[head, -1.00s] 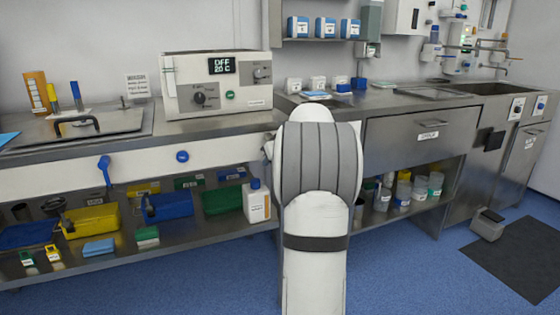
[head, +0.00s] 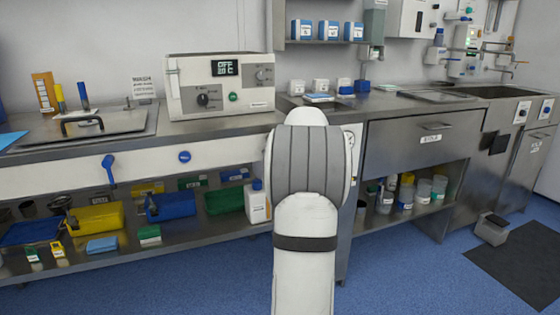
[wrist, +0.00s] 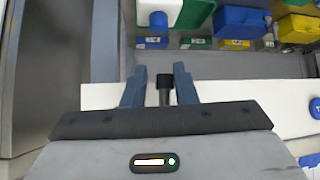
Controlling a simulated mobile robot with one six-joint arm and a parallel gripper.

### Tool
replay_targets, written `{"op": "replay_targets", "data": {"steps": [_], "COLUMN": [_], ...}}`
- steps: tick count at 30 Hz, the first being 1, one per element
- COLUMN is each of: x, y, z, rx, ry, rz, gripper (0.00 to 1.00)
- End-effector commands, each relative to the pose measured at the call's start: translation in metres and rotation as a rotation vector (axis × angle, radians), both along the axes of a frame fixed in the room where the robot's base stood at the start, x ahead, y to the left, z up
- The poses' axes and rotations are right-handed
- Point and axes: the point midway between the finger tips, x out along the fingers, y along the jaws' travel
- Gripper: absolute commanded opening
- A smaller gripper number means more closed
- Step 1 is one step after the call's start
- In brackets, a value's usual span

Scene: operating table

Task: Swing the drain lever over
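The drain lever is most likely the blue lever (head: 108,168) hanging down from the white front panel of the left bench, in the head view. I do not see it in the wrist view. My gripper (wrist: 160,78) shows only in the wrist view, which looks upside down; my own arm hides it in the head view. Its two blue fingers stand apart with a dark rod between them; I cannot tell whether that rod is part of the gripper. The gripper is near the white panel, to the right of the lever as the head view sees it.
A blue round knob (head: 183,156) sits on the panel right of the lever; it also shows in the wrist view (wrist: 315,107). Bins and a white bottle (head: 257,203) stand on the shelf below. A control box (head: 218,86) stands on the bench. The blue floor in front is clear.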

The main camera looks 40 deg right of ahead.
Motion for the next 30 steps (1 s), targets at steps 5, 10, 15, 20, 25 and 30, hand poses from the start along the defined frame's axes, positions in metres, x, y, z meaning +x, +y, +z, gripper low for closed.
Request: {"op": "replay_targets", "data": {"steps": [5,10,15,20,25,30], "x": [-0.008,-0.030,-0.049,-0.058,-0.059,-0.059], "y": [0.000,0.004,0.008,0.010,0.011,0.011], "z": [0.009,0.030,0.046,0.053,0.053,0.053], "rx": [-0.002,-0.001,-0.001,0.000,0.000,0.000], "ry": [-0.002,-0.002,-0.001,0.000,0.001,0.001], "rz": [-0.004,-0.005,-0.002,-0.001,0.000,0.000], "gripper": [0.25,0.25,0.25,0.25,0.25,0.25]}}
